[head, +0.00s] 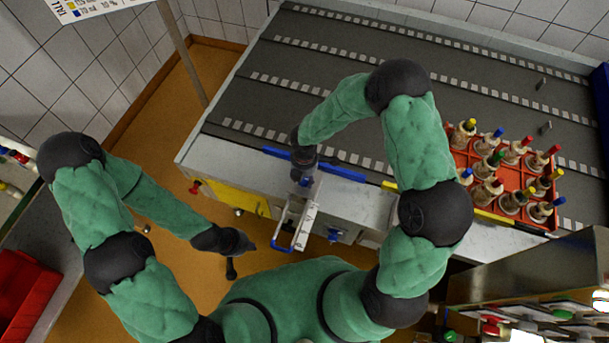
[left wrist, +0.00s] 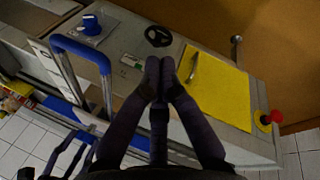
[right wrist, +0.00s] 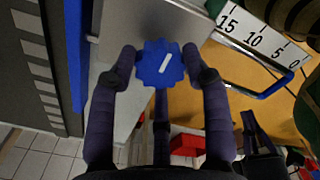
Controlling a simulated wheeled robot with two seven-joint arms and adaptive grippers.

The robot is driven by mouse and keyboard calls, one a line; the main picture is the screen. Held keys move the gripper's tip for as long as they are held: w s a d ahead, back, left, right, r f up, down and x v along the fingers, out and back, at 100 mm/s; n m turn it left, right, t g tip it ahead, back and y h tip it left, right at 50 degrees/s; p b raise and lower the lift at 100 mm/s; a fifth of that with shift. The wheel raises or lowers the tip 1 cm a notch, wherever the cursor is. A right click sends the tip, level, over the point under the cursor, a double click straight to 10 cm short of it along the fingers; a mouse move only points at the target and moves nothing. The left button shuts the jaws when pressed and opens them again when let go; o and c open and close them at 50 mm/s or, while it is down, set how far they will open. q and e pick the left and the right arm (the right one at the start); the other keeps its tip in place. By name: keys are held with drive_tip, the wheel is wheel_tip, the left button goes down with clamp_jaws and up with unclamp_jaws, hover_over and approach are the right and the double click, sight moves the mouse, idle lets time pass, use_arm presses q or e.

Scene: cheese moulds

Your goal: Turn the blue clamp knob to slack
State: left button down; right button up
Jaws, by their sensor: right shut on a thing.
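The blue clamp knob (right wrist: 152,70) has a scalloped rim and a white line on its face, slanting up to the right in the right wrist view. My right gripper (right wrist: 160,64) is shut on it, one finger at each side. In the head view my right gripper (head: 304,172) reaches down to the bench's front edge and mostly hides the knob. My left gripper (head: 238,246) hangs in front of the bench, away from the clamp knob. In the left wrist view its fingertips (left wrist: 160,72) are together with nothing between them.
A white scale (right wrist: 262,36) and a blue-gripped handle (head: 284,247) are beside the knob. The bench front carries another blue knob (left wrist: 90,25), a black handwheel (left wrist: 158,36) and a yellow panel (left wrist: 218,90). An orange crate (head: 482,209) of moulds stands right on the grey conveyor (head: 350,60).

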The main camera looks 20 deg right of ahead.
sight(304, 179)
drive_tip(key=shift+a, duration=0.15)
drive_tip(key=o, duration=1.1)
drive_tip(key=shift+r, duration=0.3)
wheel_tip(304, 179, up, 12)
drive_tip(key=shift+f, duration=0.25)
drive_tip(key=shift+s+f, duration=0.1)
drive_tip(key=shift+s, duration=0.05)
